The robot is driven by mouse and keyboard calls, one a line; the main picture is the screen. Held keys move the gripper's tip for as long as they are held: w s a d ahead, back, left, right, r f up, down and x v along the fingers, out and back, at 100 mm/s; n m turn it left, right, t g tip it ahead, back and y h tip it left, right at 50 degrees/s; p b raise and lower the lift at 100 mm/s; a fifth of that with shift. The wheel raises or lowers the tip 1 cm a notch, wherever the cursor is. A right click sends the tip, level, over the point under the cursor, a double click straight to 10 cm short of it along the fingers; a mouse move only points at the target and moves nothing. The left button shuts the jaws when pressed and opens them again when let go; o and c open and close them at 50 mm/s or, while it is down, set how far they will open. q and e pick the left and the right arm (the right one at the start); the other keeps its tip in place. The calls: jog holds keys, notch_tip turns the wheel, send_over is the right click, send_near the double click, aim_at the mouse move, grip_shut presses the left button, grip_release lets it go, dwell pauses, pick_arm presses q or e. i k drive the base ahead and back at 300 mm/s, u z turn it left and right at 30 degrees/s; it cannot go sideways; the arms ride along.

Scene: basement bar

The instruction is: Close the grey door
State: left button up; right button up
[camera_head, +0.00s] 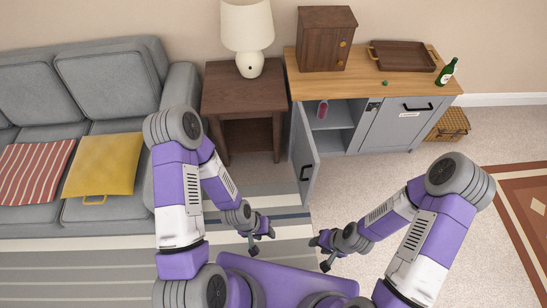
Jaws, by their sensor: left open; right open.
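The grey door (304,150) is the left door of a grey cabinet with a wooden top. It stands wide open, swung out toward me, with a dark handle (306,172) on its face. The open compartment (336,118) shows a shelf with a small pink-red item (322,110) on it. My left gripper (262,240) is open and empty, in front of and to the left of the door. My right gripper (322,253) is open and empty, nearer to me than the door. Neither gripper touches the door.
The cabinet's right door (395,128) is shut. On the cabinet top (400,84) stand a brown box (325,40), a tray (402,56) and a green bottle (446,72). A side table (243,92) with a lamp stands left of the door.

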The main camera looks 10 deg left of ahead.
aim_at(306, 162)
jog(key=u, duration=0.05)
jog(key=i, duration=0.5)
jog(key=z, duration=1.1)
jog(key=k, duration=0.55)
jog(key=z, duration=0.05)
jog(key=i, duration=0.45)
